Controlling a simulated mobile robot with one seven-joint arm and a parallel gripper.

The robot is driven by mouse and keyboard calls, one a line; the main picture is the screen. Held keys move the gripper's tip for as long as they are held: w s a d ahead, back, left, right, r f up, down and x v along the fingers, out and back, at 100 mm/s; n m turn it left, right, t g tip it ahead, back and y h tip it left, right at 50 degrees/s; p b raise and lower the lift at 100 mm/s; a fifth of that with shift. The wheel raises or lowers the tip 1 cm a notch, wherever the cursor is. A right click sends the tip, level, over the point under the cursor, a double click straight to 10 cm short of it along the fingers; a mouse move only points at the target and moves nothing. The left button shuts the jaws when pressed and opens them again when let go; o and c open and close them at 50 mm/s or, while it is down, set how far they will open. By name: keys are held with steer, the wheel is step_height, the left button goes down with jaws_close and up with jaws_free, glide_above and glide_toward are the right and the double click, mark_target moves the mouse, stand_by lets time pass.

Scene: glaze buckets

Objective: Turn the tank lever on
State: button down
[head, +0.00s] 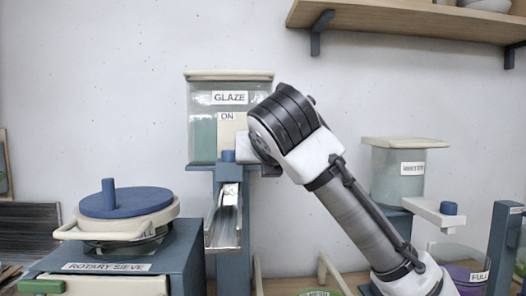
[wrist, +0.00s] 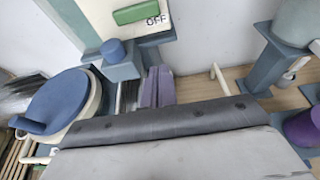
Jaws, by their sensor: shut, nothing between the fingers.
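The glaze tank (head: 203,125) is a clear box with a pale lid, labelled GLAZE, at the upper middle of the head view. A cream plate (head: 228,129) on its front reads ON. In the wrist view this plate (wrist: 90,12) carries a green bar (wrist: 136,12), seemingly the lever, beside the word OFF. My arm covers that part in the head view. A blue knob (wrist: 113,50) sits below the plate. My gripper (wrist: 158,72) shows as two purplish fingers, shut and empty, below and apart from the green bar. In the head view its fingers are hidden.
A metal chute (head: 223,226) runs below the tank. A rotary sieve with a blue lid (head: 127,202) stands on the left. A water tank (head: 397,174) and a purple bucket (head: 462,276) stand on the right. A wooden shelf (head: 410,24) hangs at upper right.

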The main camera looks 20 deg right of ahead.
steer(key=w+d+p, duration=0.2)
steer(key=w+p, duration=0.1)
steer(key=w, duration=0.6)
steer(key=shift+d+r, duration=0.25)
steer(key=shift+r, duration=0.1)
steer(key=shift+a+r, duration=0.1)
steer(key=shift+r, duration=0.05)
steer(key=shift+p, duration=0.3)
